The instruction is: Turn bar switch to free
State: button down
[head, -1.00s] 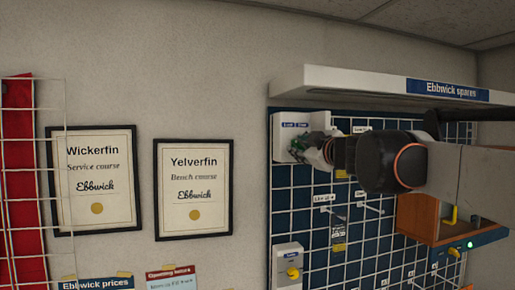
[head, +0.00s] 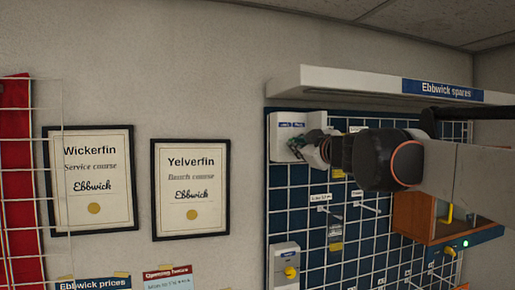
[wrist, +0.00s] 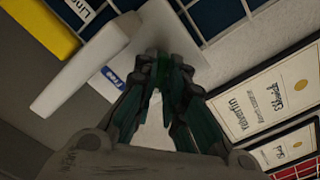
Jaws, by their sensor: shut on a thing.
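The bar switch is on a white box (head: 280,136) at the top left corner of the blue grid panel, with small blue labels along its top. My gripper (head: 300,147) is at the right part of the box front and covers the bar. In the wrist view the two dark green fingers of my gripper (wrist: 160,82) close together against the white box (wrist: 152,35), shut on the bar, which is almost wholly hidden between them. A blue label reading Free (wrist: 112,77) shows beside the fingers. The bar's angle cannot be made out.
A white shelf (head: 345,83) juts out just above the box. Below it stands a second white box with a yellow knob (head: 290,272). Hooks with tags (head: 337,232) stick out of the panel. A wooden cabinet (head: 412,215) is at the right, framed certificates (head: 191,190) at the left.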

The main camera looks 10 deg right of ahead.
jog(key=shift+a+m+b, duration=0.1)
jog(key=shift+m+b, duration=1)
jog(key=shift+m, duration=7.4)
jog(key=c, duration=1.7)
grip_release()
jog(key=shift+o, duration=0.2)
